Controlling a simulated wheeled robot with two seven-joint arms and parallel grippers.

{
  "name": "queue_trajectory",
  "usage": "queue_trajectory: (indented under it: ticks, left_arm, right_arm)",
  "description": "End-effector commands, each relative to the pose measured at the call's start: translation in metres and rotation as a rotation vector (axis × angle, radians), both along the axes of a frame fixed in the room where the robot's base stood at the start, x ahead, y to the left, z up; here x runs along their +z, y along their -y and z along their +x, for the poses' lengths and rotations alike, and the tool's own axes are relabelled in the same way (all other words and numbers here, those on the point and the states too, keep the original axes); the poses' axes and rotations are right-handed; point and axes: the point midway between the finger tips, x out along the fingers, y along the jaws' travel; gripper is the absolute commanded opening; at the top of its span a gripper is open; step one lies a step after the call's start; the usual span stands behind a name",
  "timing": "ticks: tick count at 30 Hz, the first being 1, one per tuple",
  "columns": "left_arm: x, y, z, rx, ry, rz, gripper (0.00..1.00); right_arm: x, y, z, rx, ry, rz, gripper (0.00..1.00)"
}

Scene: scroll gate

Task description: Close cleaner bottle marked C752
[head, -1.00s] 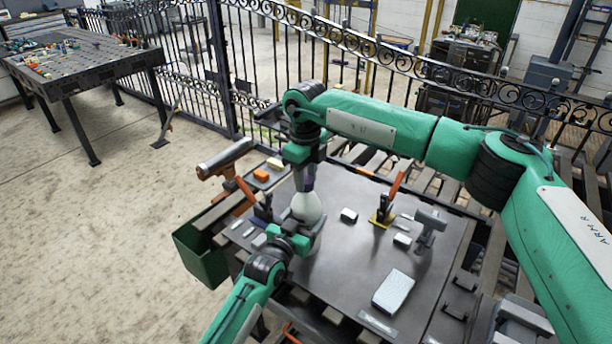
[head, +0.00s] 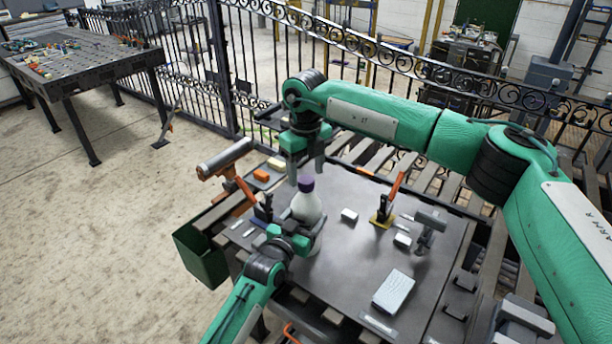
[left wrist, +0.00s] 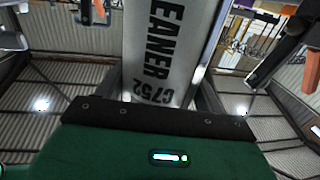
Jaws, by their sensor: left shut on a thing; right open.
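The cleaner bottle (head: 306,206) is white with a purple cap (head: 306,183) on its top, and it stands upright on the dark work table. In the left wrist view its label (left wrist: 165,60) reads "EANER" and "C752". My left gripper (head: 300,240) is shut on the lower part of the bottle, and its fingers flank the bottle in the wrist view. My right gripper (head: 306,172) is open, pointing down just above the cap, with its fingers apart from it. Whether the cap is fully seated cannot be told.
On the dark table (head: 340,270) are a white box (head: 393,291), an orange-handled clamp (head: 385,208), a grey clamp-like tool (head: 430,228) and small blocks. A green bin (head: 200,258) hangs at the left edge. A black iron fence (head: 350,65) runs behind.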

Motion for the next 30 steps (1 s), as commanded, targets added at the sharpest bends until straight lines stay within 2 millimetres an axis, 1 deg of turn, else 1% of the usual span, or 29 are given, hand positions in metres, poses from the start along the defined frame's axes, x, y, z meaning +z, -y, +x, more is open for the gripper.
queue_trajectory:
  ticks: [1,6,9,12,15,18,26,27,29,30]
  left_arm:
    - [-0.001,0.0,0.0,0.0,0.0,0.001,0.07]
    - [-0.001,0.0,0.0,0.0,0.0,0.001,0.07]
    - [-0.001,0.0,0.0,0.0,-0.001,0.0,0.07]
    - [-0.001,0.0,0.0,0.0,-0.001,0.0,0.07]
    - [-0.001,0.0,0.0,0.0,-0.001,0.0,0.07]
    - [-0.001,0.0,0.0,0.0,-0.001,0.0,0.07]
    - [-0.001,0.0,0.0,0.0,-0.001,0.0,0.07]
    - [-0.001,0.0,0.0,0.0,-0.001,0.0,0.77]
    - [-0.001,0.0,0.0,0.0,-0.001,0.0,0.88]
    - [-0.001,0.0,0.0,0.0,-0.001,0.0,0.96]
  right_arm:
    - [0.012,-0.001,0.0,0.0,0.005,0.002,0.61]
    - [0.049,-0.001,0.0,0.001,0.003,0.001,0.61]
    - [0.069,-0.001,0.0,0.001,0.002,0.002,0.61]
    - [0.083,-0.001,0.0,0.0,0.003,0.001,0.61]
    - [0.092,-0.001,-0.001,0.001,0.0,0.0,0.61]
    - [0.097,-0.001,-0.001,0.001,-0.001,0.001,0.61]
    - [0.098,-0.001,-0.001,0.001,-0.001,0.001,0.61]
    - [0.098,-0.001,-0.001,0.001,-0.001,0.001,0.61]
    - [0.098,-0.001,-0.001,0.0,-0.001,0.001,0.61]
    - [0.098,-0.001,-0.001,0.0,-0.001,0.001,0.61]
